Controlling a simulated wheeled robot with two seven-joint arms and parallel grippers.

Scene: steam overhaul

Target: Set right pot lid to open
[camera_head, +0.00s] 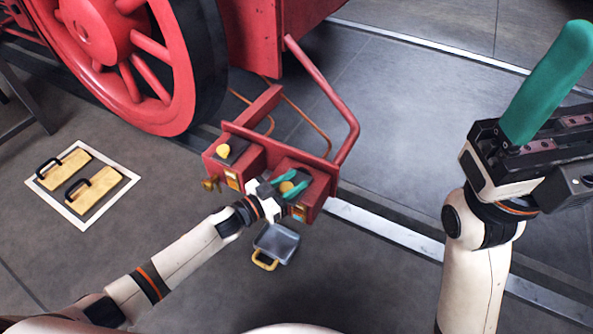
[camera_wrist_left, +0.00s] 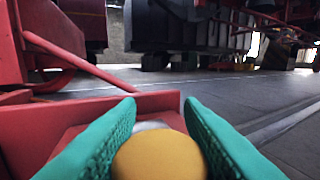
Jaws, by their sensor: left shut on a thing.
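Two red pots stand side by side on a red bracket. The right pot (camera_head: 318,190) is partly covered by my left gripper (camera_head: 290,184). Its lid's yellow knob (camera_head: 286,187) sits between my green left fingertips, and the gripper is shut on it. In the left wrist view the round knob (camera_wrist_left: 158,157) fills the gap between both fingers. The lid itself is mostly hidden, so its angle cannot be told. My right gripper (camera_head: 550,80) is raised at the right, away from the pots; its fingers overlap from this angle.
A dark pan (camera_head: 277,241) with a yellow handle lies below the right pot. A white-bordered mat (camera_head: 87,213) with two yellow, black-handled blocks lies at the left. A large red wheel (camera_head: 110,60) and a bent red bar (camera_head: 325,85) stand behind the pots.

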